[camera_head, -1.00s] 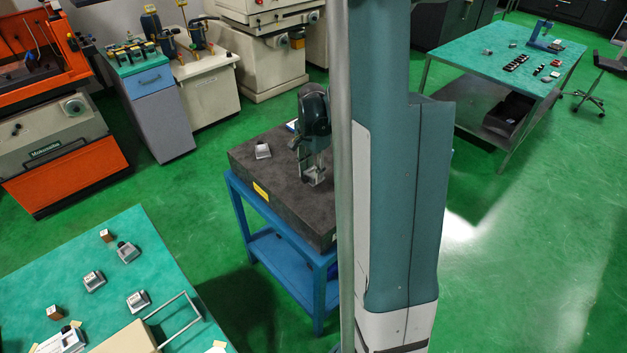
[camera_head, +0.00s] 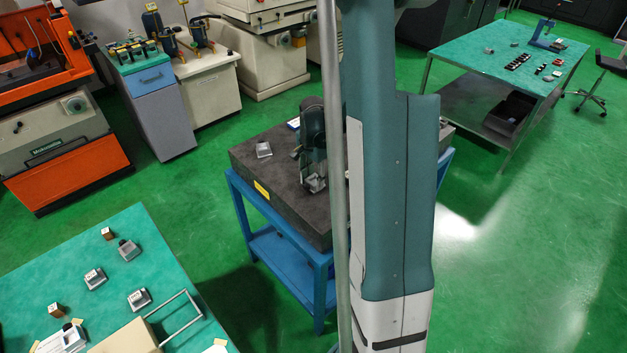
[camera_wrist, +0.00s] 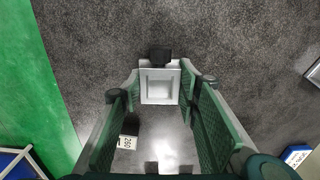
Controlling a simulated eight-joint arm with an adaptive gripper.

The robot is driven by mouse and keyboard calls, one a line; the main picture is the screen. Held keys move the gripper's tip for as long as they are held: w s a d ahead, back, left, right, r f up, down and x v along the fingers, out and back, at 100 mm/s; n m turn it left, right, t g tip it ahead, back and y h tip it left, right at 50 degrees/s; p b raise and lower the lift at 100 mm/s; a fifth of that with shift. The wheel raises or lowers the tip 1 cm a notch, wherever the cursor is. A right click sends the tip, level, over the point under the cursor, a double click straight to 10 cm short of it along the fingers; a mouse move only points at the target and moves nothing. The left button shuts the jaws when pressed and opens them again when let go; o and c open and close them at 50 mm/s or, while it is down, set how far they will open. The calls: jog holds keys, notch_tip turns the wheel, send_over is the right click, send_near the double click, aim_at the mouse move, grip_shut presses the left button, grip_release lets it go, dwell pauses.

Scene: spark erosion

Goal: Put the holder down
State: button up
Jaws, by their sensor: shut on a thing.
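The holder (camera_wrist: 160,88) is a pale metal square block with a recessed top and a dark knob on its far side. In the wrist view it sits between the two green-padded fingers of my gripper (camera_wrist: 160,92), which is shut on it. In the head view my gripper (camera_head: 314,182) is low over the dark stone plate (camera_head: 270,182) on the blue stand, with the holder (camera_head: 317,184) at its tips. I cannot tell whether the holder touches the plate.
Another small pale block (camera_head: 264,149) lies on the plate to the left. A blue-and-white item (camera_wrist: 297,157) is at the lower right of the wrist view, and a label marked 260 (camera_wrist: 127,142) shows near the fingers. A green bench (camera_head: 150,245) with several holders stands at lower left.

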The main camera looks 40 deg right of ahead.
aim_at(313, 183)
jog(key=shift+f, duration=0.25)
jog(key=o, duration=1)
jog(key=shift+r, duration=0.3)
notch_tip(313, 183, up, 12)
jog(key=shift+f, duration=0.1)
dwell(0.3)
jog(key=shift+a, duration=0.1)
dwell(0.5)
